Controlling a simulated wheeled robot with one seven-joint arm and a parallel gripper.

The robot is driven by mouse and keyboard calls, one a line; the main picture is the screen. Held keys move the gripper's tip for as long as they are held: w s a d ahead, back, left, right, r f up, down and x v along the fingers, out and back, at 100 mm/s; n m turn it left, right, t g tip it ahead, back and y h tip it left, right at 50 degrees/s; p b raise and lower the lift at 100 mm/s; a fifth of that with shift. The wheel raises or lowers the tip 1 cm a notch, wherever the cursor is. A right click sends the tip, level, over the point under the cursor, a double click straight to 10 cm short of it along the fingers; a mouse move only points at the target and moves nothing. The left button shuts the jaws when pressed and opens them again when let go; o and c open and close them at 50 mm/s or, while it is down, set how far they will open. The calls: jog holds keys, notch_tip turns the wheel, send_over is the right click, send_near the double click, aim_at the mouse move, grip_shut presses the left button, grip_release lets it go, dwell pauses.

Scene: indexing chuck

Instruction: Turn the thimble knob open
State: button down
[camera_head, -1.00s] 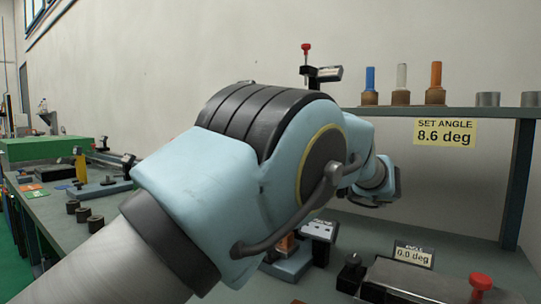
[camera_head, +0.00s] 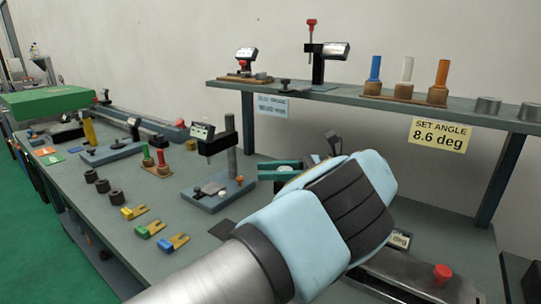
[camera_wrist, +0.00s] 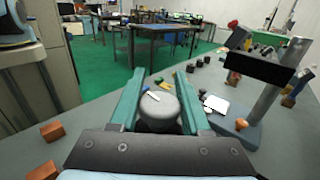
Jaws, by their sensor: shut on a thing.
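In the wrist view the two teal fingers of my gripper (camera_wrist: 158,80) stand on either side of a round grey knob (camera_wrist: 159,110) with a white mark on top. They are shut on it. I take it for the thimble knob. In the head view my gripper (camera_head: 280,170) shows only as teal fingers left of my wrist, which hides much of the knob's surroundings. A yellow sign (camera_head: 438,134) on the shelf reads "SET ANGLE 8.6 deg". The small angle readout (camera_head: 400,240) is mostly hidden behind my arm.
A gauge stand (camera_head: 215,150) rises left of my gripper and shows close on the right in the wrist view (camera_wrist: 262,85). Coloured clips (camera_head: 155,229) and dark rings (camera_head: 103,186) lie on the bench. A shelf (camera_head: 450,112) runs along the wall. A red-knobbed device (camera_head: 441,273) stands at the right.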

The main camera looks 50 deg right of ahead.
jog(key=shift+d+r+p, duration=0.15)
jog(key=shift+r+p, duration=0.1)
jog(key=shift+p, duration=0.1)
jog(key=shift+c, duration=1.9)
grip_release()
jog(key=shift+s+f, duration=0.1)
jog(key=shift+f, duration=0.05)
